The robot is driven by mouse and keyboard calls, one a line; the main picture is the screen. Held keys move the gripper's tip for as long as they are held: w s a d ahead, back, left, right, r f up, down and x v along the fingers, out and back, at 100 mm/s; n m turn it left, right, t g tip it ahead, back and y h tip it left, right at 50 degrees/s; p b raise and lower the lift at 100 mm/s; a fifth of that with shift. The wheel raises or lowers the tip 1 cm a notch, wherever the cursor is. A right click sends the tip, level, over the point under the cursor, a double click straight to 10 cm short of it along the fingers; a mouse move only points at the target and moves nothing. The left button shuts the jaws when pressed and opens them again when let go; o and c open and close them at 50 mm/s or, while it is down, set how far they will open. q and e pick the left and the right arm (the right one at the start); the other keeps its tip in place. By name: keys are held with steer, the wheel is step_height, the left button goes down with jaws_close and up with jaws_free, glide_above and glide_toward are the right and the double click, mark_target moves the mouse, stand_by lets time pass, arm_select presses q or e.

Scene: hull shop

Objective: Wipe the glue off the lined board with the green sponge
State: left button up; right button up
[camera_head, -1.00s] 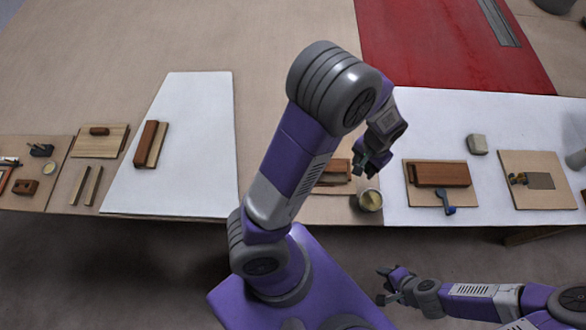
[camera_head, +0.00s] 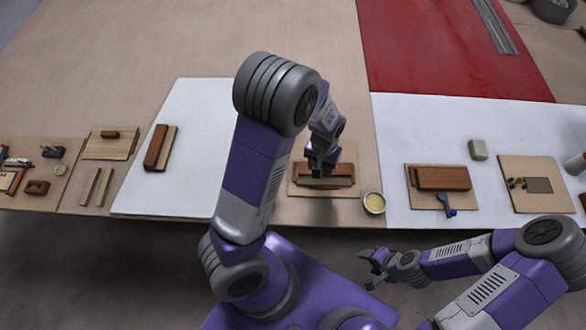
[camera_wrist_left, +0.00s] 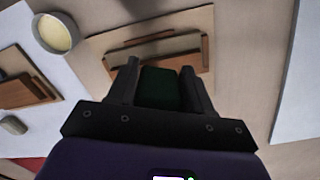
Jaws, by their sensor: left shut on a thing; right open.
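My left gripper (camera_head: 317,172) is over a pale board (camera_head: 297,189) that carries brown wooden pieces (camera_head: 340,181). In the left wrist view the left gripper (camera_wrist_left: 160,66) is shut on the dark green sponge (camera_wrist_left: 161,88). The same board (camera_wrist_left: 92,46) and brown wood (camera_wrist_left: 180,64) show beyond the fingertips; whether the sponge touches them I cannot tell. In the head view the sponge is hidden by the gripper. No lines or glue patch can be made out on the board. My right gripper (camera_head: 368,262) is open and empty, in front of the table edge.
A bowl of pale yellow stuff (camera_head: 374,203) stands just right of the board. A white sheet (camera_head: 205,130) at left has bare room.

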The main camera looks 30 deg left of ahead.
step_height(320, 180, up, 8)
steer(key=p, duration=0.6)
arm_select(q)
steer(key=s+a+f+n+b, duration=0.1)
steer(key=f+b, duration=0.1)
steer(key=f, duration=0.1)
steer(key=s+a+f+n+b, duration=0.1)
steer(key=f+n+b, duration=0.1)
steer(key=f, duration=0.1)
steer(key=s+a+f+n+b, duration=0.1)
steer(key=s+f+b, duration=0.1)
steer(key=f, duration=0.2)
steer(key=shift+a+n+b, duration=0.3)
steer(key=shift+a+n, duration=0.1)
steer(key=w+d, duration=0.1)
steer(key=d, duration=0.2)
steer(key=w+d+p, duration=0.1)
steer(key=shift+w+d+r, duration=0.25)
steer(key=shift+w+d, duration=0.1)
steer(key=shift+c, duration=0.3)
steer(key=shift+w+d, duration=0.3)
steer(key=shift+d, duration=0.2)
arm_select(e)
steer(key=shift+d+f, duration=0.1)
steer(key=shift+f, duration=2.85)
arm_select(q)
steer(key=shift+f, duration=0.3)
arm_select(e)
steer(key=shift+s+f, duration=0.1)
steer(key=shift+f, duration=0.1)
